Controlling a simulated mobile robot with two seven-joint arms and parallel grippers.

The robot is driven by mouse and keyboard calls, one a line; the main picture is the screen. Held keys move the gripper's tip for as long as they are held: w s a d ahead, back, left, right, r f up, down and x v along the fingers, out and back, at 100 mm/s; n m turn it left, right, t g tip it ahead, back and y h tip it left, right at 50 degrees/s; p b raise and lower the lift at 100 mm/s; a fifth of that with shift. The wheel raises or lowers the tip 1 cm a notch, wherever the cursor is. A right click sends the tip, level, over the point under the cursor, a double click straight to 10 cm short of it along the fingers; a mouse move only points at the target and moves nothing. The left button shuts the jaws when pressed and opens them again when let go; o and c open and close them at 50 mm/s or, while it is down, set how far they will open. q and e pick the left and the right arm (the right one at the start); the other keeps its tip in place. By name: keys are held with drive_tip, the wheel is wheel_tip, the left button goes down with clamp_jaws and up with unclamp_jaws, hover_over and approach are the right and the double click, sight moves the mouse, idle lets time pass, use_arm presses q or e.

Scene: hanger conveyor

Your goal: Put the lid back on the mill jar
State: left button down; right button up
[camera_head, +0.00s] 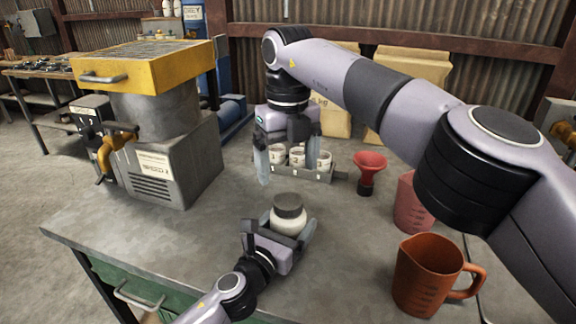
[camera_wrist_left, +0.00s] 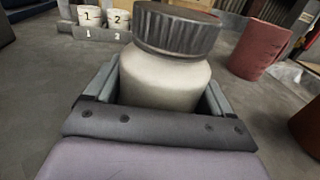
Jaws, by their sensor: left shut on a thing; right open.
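The mill jar (camera_head: 284,222) is white and stands upright on the grey table, between the fingers of my left gripper (camera_head: 281,228). Its dark grey ribbed lid (camera_head: 289,204) sits on top of its mouth; I cannot tell whether it is fully tightened. In the left wrist view the jar (camera_wrist_left: 165,85) fills the space between the shut fingers, and the lid (camera_wrist_left: 177,30) covers its top. My right gripper (camera_head: 288,165) is open and empty, pointing down above and behind the jar, apart from the lid.
A grey tray (camera_head: 318,176) with numbered white cups stands behind the right gripper. A red funnel (camera_head: 369,170), a pink jug (camera_head: 410,205) and an orange jug (camera_head: 425,275) stand to the right. The mill (camera_head: 165,160) with a yellow top stands left. The table's front left is clear.

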use_arm(q)
unclamp_jaws()
drive_tip(key=shift+s, duration=0.1)
drive_tip(key=shift+p+v, duration=0.3)
drive_tip(key=shift+v, duration=3.2)
use_arm(e)
drive_tip(key=shift+r, duration=0.3)
use_arm(q)
drive_tip(key=shift+s+f, duration=0.1)
use_arm(e)
drive_tip(key=shift+s, duration=0.1)
